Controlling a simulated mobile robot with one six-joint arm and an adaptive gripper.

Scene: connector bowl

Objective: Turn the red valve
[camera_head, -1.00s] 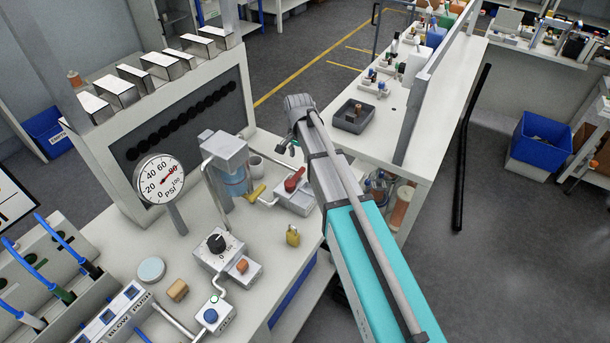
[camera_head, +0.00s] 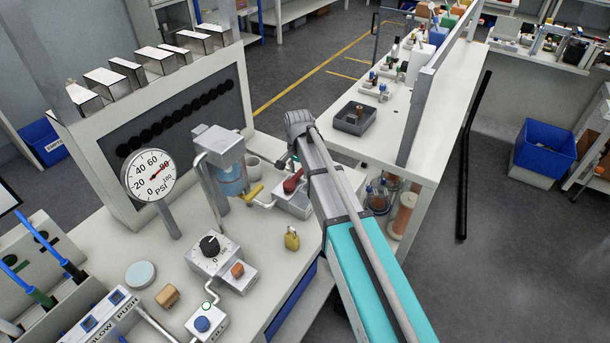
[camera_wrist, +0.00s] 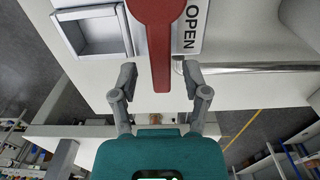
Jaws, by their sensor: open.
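The red valve (camera_head: 292,182) is a lever handle on a white box at the right side of the bench. In the wrist view the red handle (camera_wrist: 158,45) reaches down between the fingers, beside a white label reading "OPEN" (camera_wrist: 190,28). My gripper (camera_wrist: 158,76) is open, with one finger on each side of the handle's narrow end. I see a gap on both sides. In the head view my gripper (camera_head: 285,160) is just above and behind the valve, mostly hidden by my arm.
A pipe (camera_wrist: 250,67) runs right from the valve. A second bench (camera_head: 400,150) stands behind.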

